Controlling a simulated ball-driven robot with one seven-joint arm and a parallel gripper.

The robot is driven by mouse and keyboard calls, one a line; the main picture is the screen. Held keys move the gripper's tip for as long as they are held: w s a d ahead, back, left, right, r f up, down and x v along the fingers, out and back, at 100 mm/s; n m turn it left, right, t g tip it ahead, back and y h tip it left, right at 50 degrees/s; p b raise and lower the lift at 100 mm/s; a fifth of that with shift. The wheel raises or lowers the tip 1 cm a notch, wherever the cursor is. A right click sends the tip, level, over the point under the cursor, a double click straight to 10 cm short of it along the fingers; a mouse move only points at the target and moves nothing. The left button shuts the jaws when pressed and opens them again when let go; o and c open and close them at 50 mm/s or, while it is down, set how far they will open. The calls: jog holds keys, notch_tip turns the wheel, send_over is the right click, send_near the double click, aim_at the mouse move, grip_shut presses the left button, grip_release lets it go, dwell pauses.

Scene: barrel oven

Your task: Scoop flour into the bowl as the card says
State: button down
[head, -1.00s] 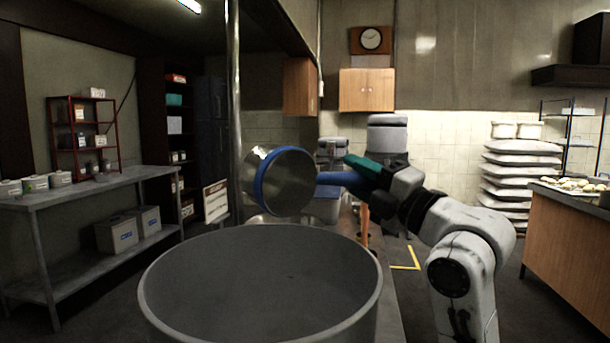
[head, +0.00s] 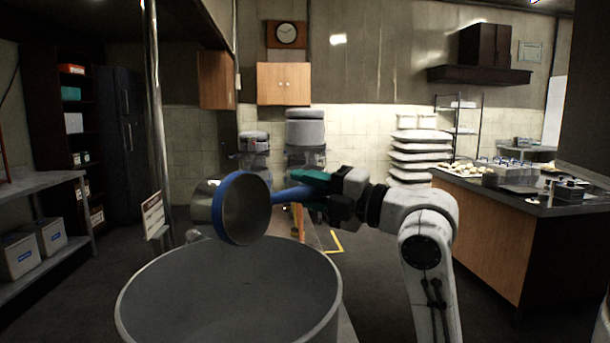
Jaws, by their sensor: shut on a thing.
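My gripper (head: 318,190) is shut on the blue handle of a large metal scoop (head: 240,208) with a blue rim. The scoop is held above the far rim of a big grey bowl (head: 150,288). Its round mouth is tilted toward me and to the right, and its inside looks dark, with no flour that I can make out. The part of the bowl's inside that shows is plain grey; its bottom is out of sight. A small card (head: 153,215) stands left of the scoop; its writing is too small to read.
A counter with trays (head: 530,195) stands at the right. Stacked sacks (head: 415,160) are by the back wall. A metal shelf table with boxes (head: 45,235) is at the left, and a vertical pole (head: 155,110) rises behind the card. Open floor lies right of the bowl.

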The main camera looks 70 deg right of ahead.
notch_tip(320, 180, up, 7)
jog(key=w+g+y+p, duration=0.1)
jog(key=w+g+p, duration=0.1)
jog(key=g+p, duration=1.4)
jog(key=shift+w+d+y+p, duration=0.25)
jog(key=shift+y+p, duration=0.15)
jog(key=shift+p, duration=4.8)
